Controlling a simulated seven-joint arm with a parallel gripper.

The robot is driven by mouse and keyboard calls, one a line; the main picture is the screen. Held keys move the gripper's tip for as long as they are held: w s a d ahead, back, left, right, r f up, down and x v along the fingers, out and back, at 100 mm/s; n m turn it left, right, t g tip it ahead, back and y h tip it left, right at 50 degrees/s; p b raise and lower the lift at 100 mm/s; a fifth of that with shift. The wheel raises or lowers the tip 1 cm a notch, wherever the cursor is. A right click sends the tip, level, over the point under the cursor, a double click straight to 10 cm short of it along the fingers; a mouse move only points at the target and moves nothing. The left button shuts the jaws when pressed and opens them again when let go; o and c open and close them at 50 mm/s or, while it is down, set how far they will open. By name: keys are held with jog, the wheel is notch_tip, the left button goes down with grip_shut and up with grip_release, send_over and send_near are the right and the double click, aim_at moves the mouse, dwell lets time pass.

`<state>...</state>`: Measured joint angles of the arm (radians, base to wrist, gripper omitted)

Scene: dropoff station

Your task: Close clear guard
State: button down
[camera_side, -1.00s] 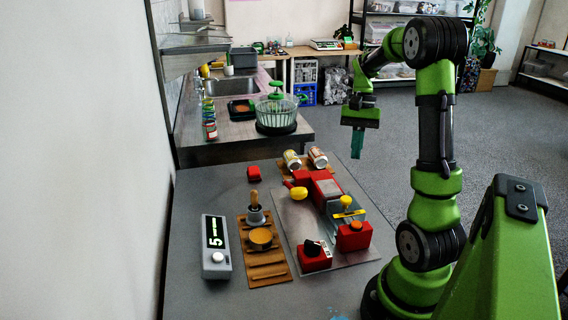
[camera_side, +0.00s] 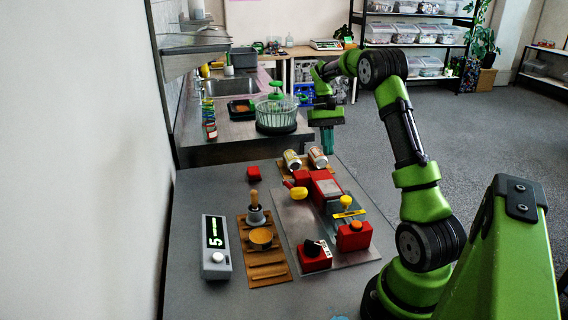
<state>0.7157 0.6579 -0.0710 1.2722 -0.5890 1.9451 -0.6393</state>
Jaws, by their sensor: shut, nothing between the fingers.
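A red machine (camera_side: 320,185) stands on a metal plate (camera_side: 290,215) on the near table, with a yellow knob (camera_side: 299,194) at its left and a yellow-topped part (camera_side: 347,203) nearer to me. A pale, see-through-looking panel seems to lie beside the yellow-topped part; I cannot clearly make out the clear guard or how far open it stands. My gripper (camera_side: 327,150) is shut and empty, with teal fingers pointing down. In the picture it shows above and beyond the red machine, close to the two cans, apart from the machine.
Two cans (camera_side: 292,160) lie on a wooden rack behind the machine. A red block (camera_side: 254,174), a wooden rack with a tamper (camera_side: 254,210), a grey display box (camera_side: 215,245) and a red dial box (camera_side: 314,256) are on the table. A salad spinner (camera_side: 276,112) stands beyond.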

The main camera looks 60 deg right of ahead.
jog(key=x, duration=0.7)
jog(key=shift+s+a+f, duration=0.1)
jog(key=shift+f, duration=0.15)
jog(key=shift+s+a, duration=1.4)
